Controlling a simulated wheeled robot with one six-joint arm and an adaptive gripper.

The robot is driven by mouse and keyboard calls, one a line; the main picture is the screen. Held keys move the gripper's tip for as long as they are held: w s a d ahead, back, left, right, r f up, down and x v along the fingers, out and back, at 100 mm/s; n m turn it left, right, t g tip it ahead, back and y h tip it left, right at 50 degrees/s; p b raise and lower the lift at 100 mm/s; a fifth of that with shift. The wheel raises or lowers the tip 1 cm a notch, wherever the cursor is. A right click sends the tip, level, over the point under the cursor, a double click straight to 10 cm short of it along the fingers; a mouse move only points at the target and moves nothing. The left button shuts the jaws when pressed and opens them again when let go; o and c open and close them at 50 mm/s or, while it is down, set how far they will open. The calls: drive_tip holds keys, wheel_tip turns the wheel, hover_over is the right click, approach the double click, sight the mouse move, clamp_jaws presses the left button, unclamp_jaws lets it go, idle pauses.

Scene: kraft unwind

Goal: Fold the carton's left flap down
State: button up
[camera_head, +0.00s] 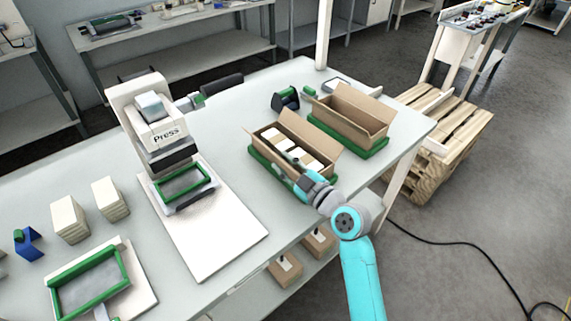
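An open brown cardboard carton (315,134) sits on a green base on the table, with several pale blocks (302,151) inside. A long flap stands up along its far side. The near left side is partly hidden by my arm, and I cannot make out the left flap clearly.
A second open carton (345,119) stands on a green base (373,152) just to the right. A green and dark tape dispenser (286,99) sits behind. A white press (160,125) stands left on the table. A wooden pallet (450,140) is beyond the right edge.

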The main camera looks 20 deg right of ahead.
clamp_jaws()
drive_tip(key=shift+m, duration=0.3)
drive_tip(key=m, duration=0.1)
drive_tip(key=d+m, duration=0.1)
drive_tip(key=shift+w+r+m, duration=0.15)
drive_tip(key=shift+r+m, duration=0.15)
drive_tip(key=m, duration=0.1)
drive_tip(key=d+m, duration=0.1)
drive_tip(key=m, duration=0.2)
drive_tip(key=shift+w+d+r, duration=0.15)
drive_tip(key=shift+w+d, duration=0.05)
drive_tip(key=shift+w, duration=0.05)
drive_tip(key=shift+w+d+f+m, duration=0.2)
drive_tip(key=shift+d+m, duration=0.25)
drive_tip(key=shift+m, duration=1.2)
drive_tip(key=shift+w+d+f+m, duration=0.1)
drive_tip(key=shift+d+f+m, duration=0.3)
drive_tip(key=shift+m, duration=1.3)
drive_tip(key=shift+w+d+f+m, duration=0.15)
drive_tip(key=shift+d+m, duration=0.4)
drive_tip(key=shift+m, duration=1.1)
